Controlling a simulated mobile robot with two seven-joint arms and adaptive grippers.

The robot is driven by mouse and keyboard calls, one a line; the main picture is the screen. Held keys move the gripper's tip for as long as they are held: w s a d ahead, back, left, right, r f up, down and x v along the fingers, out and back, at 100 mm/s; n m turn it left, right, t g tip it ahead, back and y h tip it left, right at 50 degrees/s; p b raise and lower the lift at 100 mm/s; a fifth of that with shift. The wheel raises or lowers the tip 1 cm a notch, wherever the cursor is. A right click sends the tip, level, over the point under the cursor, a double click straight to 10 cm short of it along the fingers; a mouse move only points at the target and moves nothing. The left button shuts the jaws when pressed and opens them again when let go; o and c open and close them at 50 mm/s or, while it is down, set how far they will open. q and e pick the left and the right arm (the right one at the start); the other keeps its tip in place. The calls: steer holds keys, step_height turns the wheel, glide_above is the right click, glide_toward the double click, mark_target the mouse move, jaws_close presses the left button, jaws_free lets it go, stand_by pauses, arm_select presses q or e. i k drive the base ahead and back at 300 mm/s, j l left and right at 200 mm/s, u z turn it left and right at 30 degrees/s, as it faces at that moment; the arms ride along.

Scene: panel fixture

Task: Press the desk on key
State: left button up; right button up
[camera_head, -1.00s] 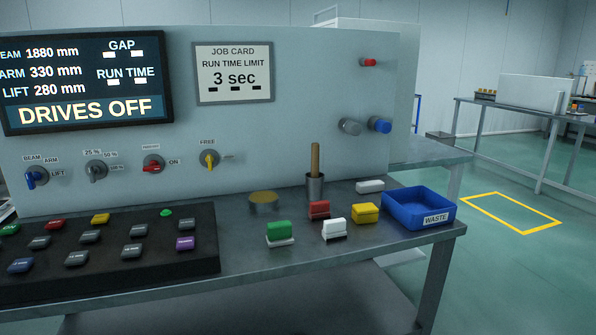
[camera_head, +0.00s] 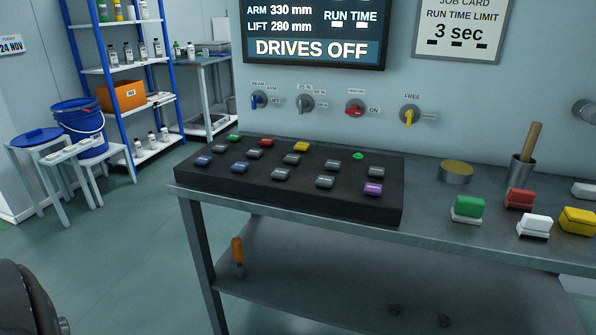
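A black key desk (camera_head: 300,201) lies on the left part of the metal bench. It carries several small keys: a green key (camera_head: 235,137) at the far left corner, a red key (camera_head: 266,142), a yellow key (camera_head: 301,146), a purple key (camera_head: 373,189), and blue and grey ones. A small round green lamp or button (camera_head: 358,156) sits near its back right. The key lettering is too small to read, so I cannot tell which one is the desk on key. Neither gripper shows; a dark rounded shape at the lower left may be part of my arm.
The screen (camera_head: 315,30) reads DRIVES OFF. Below it are blue, grey, red and yellow rotary knobs. Coloured blocks, a round tin (camera_head: 456,171) and a cup (camera_head: 521,171) holding a wooden handle stand right of the desk. A blue bucket (camera_head: 78,122) and shelving are at left.

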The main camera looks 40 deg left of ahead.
mark_target(233, 137)
steer(key=u, duration=1.5)
